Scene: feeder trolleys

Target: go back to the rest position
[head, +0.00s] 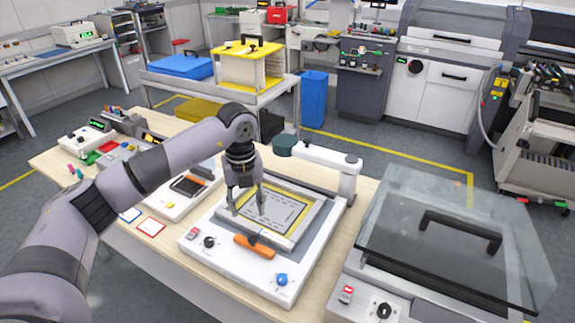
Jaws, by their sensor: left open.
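My left arm comes in from the left and reaches over the wooden bench. My left gripper (248,206) points down over the framed plate (272,212) of the white bench machine (225,262). It is open, with nothing seen between its fingers. Whether the fingertips touch the plate cannot be told. The machine has an orange handle (254,247) at its front, a black knob and a blue knob. My right gripper is not in view.
A machine with a raised glass lid (450,235) stands at the right. A white arm (325,160) rises behind the framed plate. A smaller device (185,190) and colored cards lie left. A trolley (215,88) with a blue box and a yellow-lidded box stands behind the bench.

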